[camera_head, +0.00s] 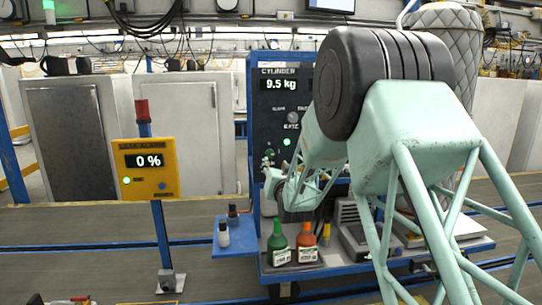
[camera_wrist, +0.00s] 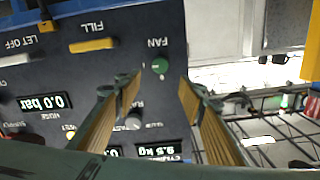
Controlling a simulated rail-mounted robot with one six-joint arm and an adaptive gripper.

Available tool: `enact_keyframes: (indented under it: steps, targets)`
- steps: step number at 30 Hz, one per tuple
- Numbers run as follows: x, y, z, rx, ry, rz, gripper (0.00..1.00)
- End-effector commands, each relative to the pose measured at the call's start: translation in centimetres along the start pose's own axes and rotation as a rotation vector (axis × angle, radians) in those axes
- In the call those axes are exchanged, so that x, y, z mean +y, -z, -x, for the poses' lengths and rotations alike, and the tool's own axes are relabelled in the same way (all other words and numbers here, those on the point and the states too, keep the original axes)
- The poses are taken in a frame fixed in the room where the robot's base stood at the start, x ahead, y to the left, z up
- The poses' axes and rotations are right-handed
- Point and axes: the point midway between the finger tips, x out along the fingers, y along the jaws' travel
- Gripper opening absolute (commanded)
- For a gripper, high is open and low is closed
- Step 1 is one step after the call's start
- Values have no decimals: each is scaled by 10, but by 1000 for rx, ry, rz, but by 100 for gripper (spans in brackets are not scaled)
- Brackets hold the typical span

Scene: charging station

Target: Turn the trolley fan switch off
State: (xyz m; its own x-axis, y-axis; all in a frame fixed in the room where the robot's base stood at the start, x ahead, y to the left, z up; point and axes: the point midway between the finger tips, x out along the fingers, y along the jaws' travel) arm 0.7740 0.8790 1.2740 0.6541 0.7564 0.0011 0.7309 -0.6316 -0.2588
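The trolley panel (camera_head: 257,110) stands upright on the blue trolley, with a "CYLINDER" display reading 9.5 kg. In the wrist view the panel appears upside down. The round green fan knob (camera_wrist: 160,66) is under the "FAN" label. My gripper (camera_wrist: 158,88) is open and empty, its two yellow-padded fingers apart. The knob shows in the gap between the fingertips, a little beyond them; I see no contact.
Yellow fill (camera_wrist: 92,45) and let-off (camera_wrist: 17,56) levers are on the same panel. Green (camera_head: 278,243) and orange (camera_head: 307,243) bottles stand on the trolley's lower deck. A yellow leak alarm box (camera_head: 150,168) reading 0 % stands on a post at left.

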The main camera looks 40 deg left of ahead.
Motion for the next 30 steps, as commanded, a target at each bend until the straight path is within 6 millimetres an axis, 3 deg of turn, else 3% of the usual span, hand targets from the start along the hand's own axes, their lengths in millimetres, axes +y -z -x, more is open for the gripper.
enact_keyframes:
  steps: [14, 30]
  targets:
    - [0, -1, -13, -1, 0, 0, 37]
    - [0, 0, -68, 0, 0, 0, 37]
